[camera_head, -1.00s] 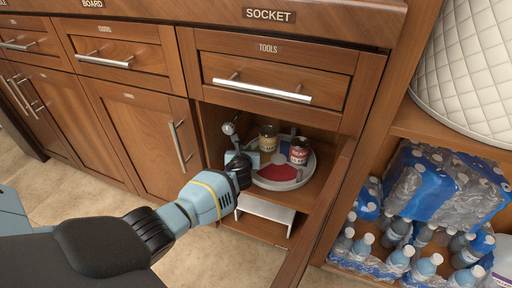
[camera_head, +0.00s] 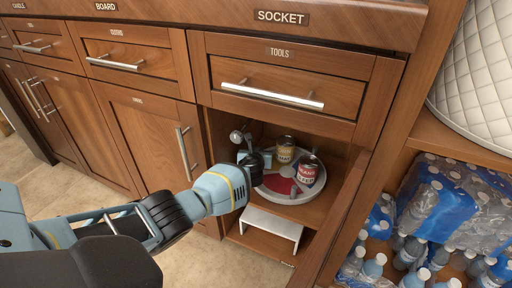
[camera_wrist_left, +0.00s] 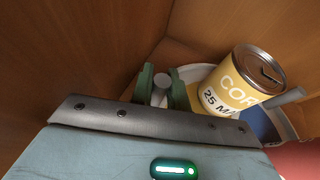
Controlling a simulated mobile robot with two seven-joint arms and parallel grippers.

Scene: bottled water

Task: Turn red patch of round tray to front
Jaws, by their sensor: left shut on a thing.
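The round tray (camera_head: 302,197) sits inside the open cabinet under the TOOLS drawer. My left gripper (camera_head: 260,163) is at the tray's left edge. In the left wrist view its fingers (camera_wrist_left: 160,88) are shut around a grey peg at the tray's rim. My right gripper is not in view.
A small white stand (camera_head: 272,226) is on the level below the tray. The cabinet's side walls are close to the tray. A metal object with a round head (camera_head: 237,136) stands at the back left. Packed water bottles (camera_head: 440,200) fill the right compartment.

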